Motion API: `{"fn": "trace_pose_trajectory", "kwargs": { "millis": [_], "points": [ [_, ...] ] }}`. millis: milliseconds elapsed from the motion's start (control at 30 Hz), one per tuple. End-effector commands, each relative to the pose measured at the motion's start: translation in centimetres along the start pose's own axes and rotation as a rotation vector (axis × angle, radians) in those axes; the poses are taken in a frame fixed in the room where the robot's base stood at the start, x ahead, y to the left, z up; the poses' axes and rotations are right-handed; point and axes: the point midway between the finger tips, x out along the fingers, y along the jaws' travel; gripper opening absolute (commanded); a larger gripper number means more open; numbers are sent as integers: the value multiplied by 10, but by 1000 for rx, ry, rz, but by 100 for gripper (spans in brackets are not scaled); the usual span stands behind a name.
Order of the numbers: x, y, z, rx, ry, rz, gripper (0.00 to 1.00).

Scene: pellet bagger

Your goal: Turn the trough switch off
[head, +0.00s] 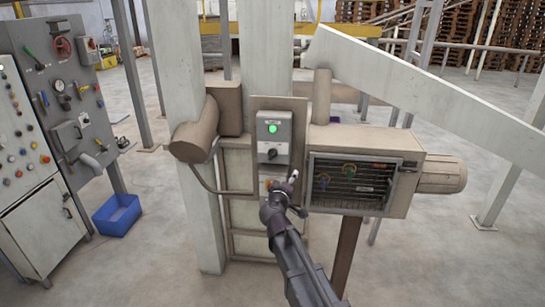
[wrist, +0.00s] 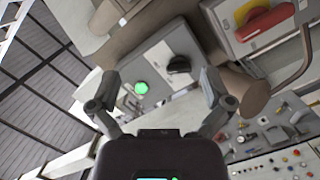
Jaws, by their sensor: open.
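The switch box (head: 273,138) is a grey panel on the beige machine, with a lit green lamp (head: 273,128) above a black rotary knob (head: 272,154). In the wrist view the box is tilted; the green lamp (wrist: 141,88) lies between my fingers and the black knob (wrist: 179,65) lies beyond them, near the right finger. My gripper (wrist: 160,92) is open and empty, apart from the knob. In the head view my gripper (head: 293,178) is just below and right of the box. The label print is too small to read.
A red-and-yellow switch (wrist: 264,20) sits by the box, partly hidden by my arm in the head view. A wire-fronted cabinet (head: 352,184) with a motor (head: 440,174) is at right.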

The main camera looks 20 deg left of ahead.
Motion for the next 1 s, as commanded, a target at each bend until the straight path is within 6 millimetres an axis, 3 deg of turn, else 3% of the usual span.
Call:
{"fn": "trace_pose_trajectory", "kwargs": {
  "millis": [33,100,267,733,1000],
  "points": [
    [-2,-9,-20,-20,47,-5,100],
    [-7,-18,-40,-43,100,-9,100],
    [-14,-28,-64,-72,164,-15,100],
    [-14,-29,-67,-76,172,-16,100],
    [4,-30,-70,-75,171,-16,100]
  ]
}}
